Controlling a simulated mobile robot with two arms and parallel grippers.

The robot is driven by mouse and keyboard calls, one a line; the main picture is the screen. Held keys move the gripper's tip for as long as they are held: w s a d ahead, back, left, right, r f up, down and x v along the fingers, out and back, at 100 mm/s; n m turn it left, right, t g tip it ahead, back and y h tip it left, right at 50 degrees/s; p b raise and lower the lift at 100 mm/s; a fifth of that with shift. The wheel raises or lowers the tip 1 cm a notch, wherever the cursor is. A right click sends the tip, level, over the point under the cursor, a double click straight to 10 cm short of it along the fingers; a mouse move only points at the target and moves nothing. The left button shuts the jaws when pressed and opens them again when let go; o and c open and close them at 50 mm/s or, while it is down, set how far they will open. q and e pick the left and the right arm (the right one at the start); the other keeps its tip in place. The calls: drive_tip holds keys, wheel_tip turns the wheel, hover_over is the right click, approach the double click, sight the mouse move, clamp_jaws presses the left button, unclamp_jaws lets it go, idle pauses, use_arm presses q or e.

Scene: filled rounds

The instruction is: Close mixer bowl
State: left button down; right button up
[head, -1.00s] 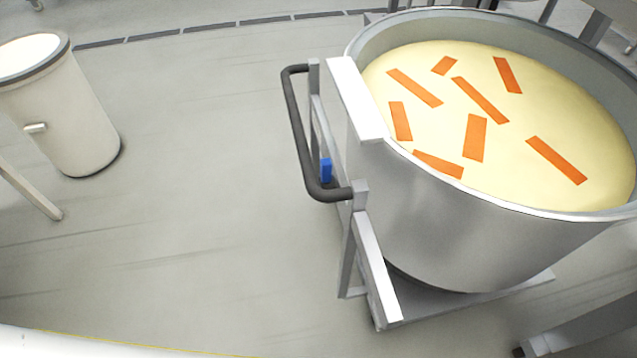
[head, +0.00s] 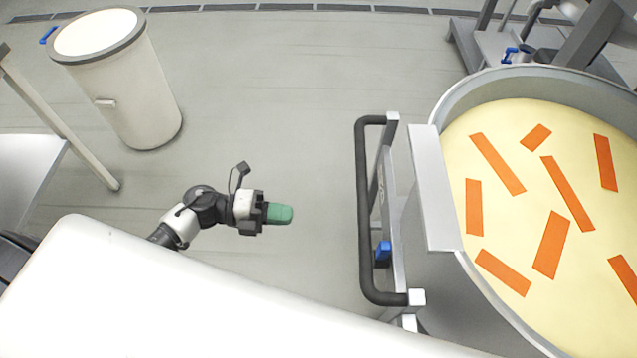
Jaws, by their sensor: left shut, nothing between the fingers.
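The mixer bowl (head: 482,285) is a large steel bowl at the right of the head view, cut off by the frame edge. It holds pale yellow filling with several orange strips on top. A black handle bar (head: 363,210) stands on the left side of its steel frame, with a small blue part (head: 383,252) beside it. My left gripper (head: 290,214), with green fingertips, is shut and empty. It points right toward the handle, apart from it, with bare floor between them. My right gripper is not in the view.
A white bin (head: 148,113) with a grey rim stands at the upper left. A table (head: 28,165) with a steel leg is at the left edge. Steel machinery (head: 590,40) stands behind the bowl at the upper right. The grey floor (head: 270,110) between bin and handle is clear.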

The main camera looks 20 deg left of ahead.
use_arm(q)
drive_tip(key=r+p+x, duration=0.1)
drive_tip(key=p+x, duration=0.1)
drive_tip(key=x, duration=1.1)
drive_tip(key=shift+d+p, duration=0.2)
drive_tip(key=shift+p, duration=0.1)
drive_tip(key=shift+d+r, duration=0.1)
